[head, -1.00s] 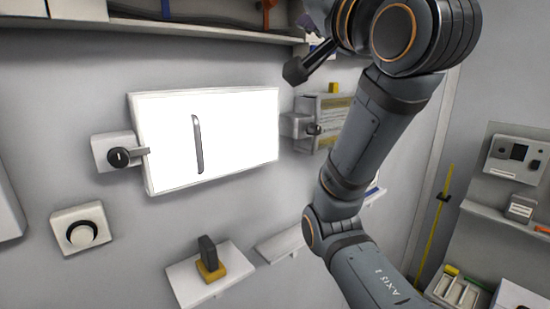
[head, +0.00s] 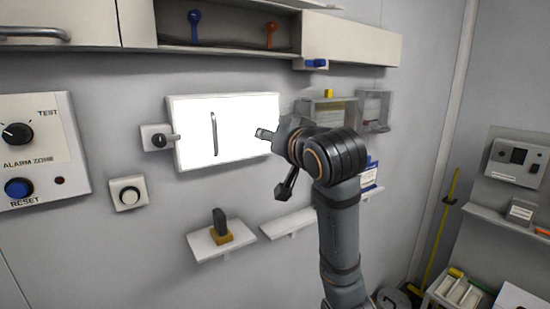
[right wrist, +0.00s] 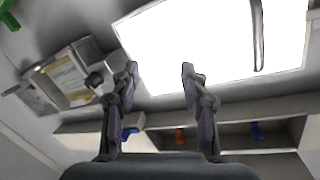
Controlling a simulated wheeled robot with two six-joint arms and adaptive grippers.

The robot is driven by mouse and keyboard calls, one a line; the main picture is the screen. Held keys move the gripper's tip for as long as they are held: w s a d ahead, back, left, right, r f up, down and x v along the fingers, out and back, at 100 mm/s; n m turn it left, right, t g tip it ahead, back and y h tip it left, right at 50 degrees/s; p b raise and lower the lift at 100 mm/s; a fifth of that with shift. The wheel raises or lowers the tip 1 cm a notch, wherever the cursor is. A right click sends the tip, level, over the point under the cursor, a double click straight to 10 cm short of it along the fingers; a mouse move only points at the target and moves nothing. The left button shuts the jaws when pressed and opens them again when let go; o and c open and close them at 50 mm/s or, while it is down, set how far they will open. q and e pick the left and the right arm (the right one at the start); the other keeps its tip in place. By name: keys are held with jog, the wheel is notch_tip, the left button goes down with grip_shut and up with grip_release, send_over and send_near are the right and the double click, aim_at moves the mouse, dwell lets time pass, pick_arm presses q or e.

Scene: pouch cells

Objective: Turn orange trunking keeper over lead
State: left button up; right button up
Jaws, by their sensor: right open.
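The orange keeper (head: 271,34) sits inside the open stretch of the long trunking (head: 245,49) high on the wall. It also shows small in the right wrist view (right wrist: 180,136). A similar blue keeper (head: 195,26) is to its left in the head view. My right gripper (head: 272,162) is below the trunking, in front of the right end of the bright white panel, apart from the keeper. In the right wrist view my right gripper (right wrist: 160,74) is open with nothing between its fingers. My left gripper is not in view.
The white panel (head: 190,135) has a dark handle and a latch (head: 158,139) at its left. A clear box (head: 328,112) is right of it. A shelf (head: 205,248) with a dark-and-yellow block (head: 220,228) is below. Wall between panel and trunking is free.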

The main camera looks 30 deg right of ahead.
jog(key=f, duration=0.4)
jog(key=shift+w+a+g, duration=0.2)
jog(key=shift+w+g, duration=0.05)
jog(key=shift+g, duration=0.15)
